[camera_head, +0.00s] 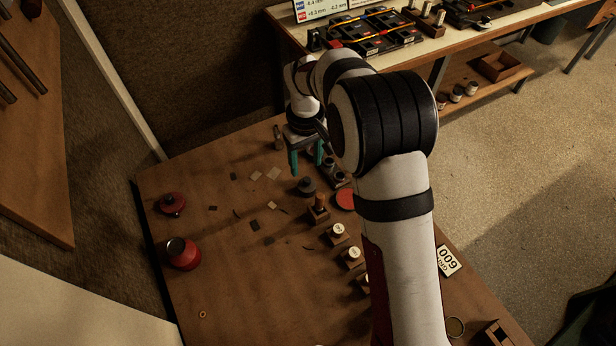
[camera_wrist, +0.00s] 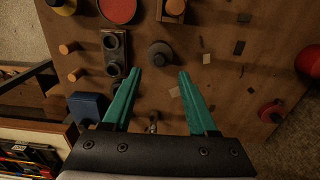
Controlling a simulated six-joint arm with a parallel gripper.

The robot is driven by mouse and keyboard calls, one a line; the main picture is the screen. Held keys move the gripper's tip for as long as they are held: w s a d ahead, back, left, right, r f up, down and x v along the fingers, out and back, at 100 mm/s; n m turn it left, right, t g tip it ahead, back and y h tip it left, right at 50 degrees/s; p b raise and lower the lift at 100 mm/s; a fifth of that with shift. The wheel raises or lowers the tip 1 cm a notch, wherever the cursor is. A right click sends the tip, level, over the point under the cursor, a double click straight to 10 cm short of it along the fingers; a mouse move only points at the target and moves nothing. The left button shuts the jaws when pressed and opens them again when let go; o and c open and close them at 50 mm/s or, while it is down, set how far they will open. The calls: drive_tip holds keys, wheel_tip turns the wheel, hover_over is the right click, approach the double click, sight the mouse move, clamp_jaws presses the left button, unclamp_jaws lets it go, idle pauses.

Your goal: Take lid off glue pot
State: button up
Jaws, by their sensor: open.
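My gripper (camera_head: 306,158) is open and empty above the far part of the wooden table, its two teal fingers apart. A dark grey round pot-like thing with a knob (camera_head: 306,186) stands close in front of it. In the wrist view this dark round thing (camera_wrist: 160,55) shows just beyond the gap between the fingertips (camera_wrist: 160,74), untouched. A red rounded pot with a dark top (camera_head: 182,253) stands at the table's left. A smaller red round piece with a dark knob (camera_head: 172,203) sits behind it. I cannot tell for sure which is the glue pot.
Small flat pieces (camera_head: 257,175) lie scattered mid-table. A wooden block with a cork-coloured peg (camera_head: 319,208), a red disc (camera_head: 346,199) and white-topped jars in wooden holders (camera_head: 351,257) line the right side. A blue box (camera_wrist: 88,107) shows in the wrist view. The table's front left is mostly clear.

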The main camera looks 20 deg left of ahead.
sight(307, 180)
wheel_tip(307, 180, down, 6)
drive_tip(key=shift+d+r, duration=0.1)
clamp_jaws()
